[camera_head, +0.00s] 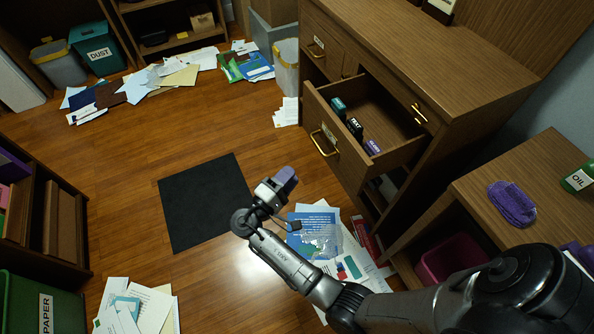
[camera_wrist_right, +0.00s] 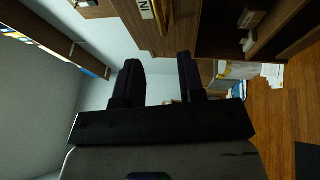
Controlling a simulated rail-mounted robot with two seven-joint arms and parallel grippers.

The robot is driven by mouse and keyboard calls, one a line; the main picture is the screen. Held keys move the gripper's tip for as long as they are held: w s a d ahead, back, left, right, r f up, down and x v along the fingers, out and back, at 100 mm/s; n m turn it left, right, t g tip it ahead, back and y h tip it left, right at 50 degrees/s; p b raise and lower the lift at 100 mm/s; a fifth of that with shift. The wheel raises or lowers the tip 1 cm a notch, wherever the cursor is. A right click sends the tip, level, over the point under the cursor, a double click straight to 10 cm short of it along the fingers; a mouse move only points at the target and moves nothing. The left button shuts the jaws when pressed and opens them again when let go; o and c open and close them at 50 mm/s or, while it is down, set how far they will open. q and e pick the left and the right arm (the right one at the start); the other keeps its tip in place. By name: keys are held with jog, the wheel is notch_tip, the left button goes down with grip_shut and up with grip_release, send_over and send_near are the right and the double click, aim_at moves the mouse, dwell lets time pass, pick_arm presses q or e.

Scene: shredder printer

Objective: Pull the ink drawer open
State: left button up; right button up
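The ink drawer (camera_head: 345,150) is pulled out from the wooden cabinet, with several small cartridge boxes inside along its front. Its front has a white label and a brass handle (camera_head: 322,143). In the right wrist view, part of a label reading "IN" (camera_wrist_right: 147,9) and the brass handle (camera_wrist_right: 168,16) show at the top edge. My right gripper (camera_head: 287,176) is below and left of the drawer front in the head view, apart from the handle. In the right wrist view its two dark fingers (camera_wrist_right: 160,65) are spread with nothing between them. My left gripper is not in view.
Scattered papers (camera_head: 315,235) lie on the floor under my right arm. A black mat (camera_head: 205,200) lies on the open floor to the left.

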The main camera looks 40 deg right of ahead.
jog(key=shift+a+f, duration=0.1)
jog(key=shift+a, duration=0.65)
